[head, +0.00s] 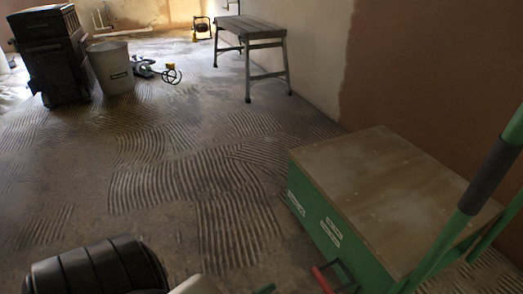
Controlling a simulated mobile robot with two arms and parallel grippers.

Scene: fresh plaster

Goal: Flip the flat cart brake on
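The flat cart shows at the lower right, cut off by the frame edge. Its green push handle (448,236) with a dark grip sleeve rises at the right. Neither of my grippers is in view; a dark ribbed part at the lower left looks like my arm.
A work bench (252,30) stands by the wall at the back. A grey bucket (111,68), a black stacked toolbox (50,55) and a corded tool (155,69) are at the back left. The ridged floor between is clear.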

